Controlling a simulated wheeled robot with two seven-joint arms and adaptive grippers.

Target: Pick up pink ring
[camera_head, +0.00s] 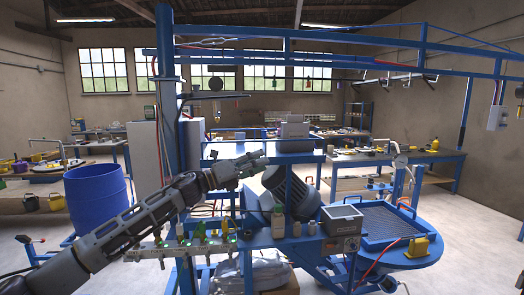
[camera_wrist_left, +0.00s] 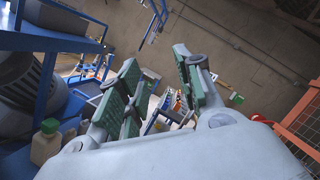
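I cannot make out a pink ring in either view. My left gripper (camera_head: 256,162) reaches in from the left in the camera head view, in front of the blue frame and just left of and above the grey motor-like cylinder (camera_head: 297,191). In the left wrist view its two green-padded fingers (camera_wrist_left: 157,68) stand apart with nothing held between them; only distant background shows in the gap. My right gripper is in neither view.
A pale bottle (camera_head: 278,224) stands on the blue frame's ledge; it also shows in the wrist view (camera_wrist_left: 46,143). A grey box (camera_head: 341,220), a mesh tray (camera_head: 384,222) and a yellow piece (camera_head: 417,247) lie right. A blue barrel (camera_head: 97,198) stands left.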

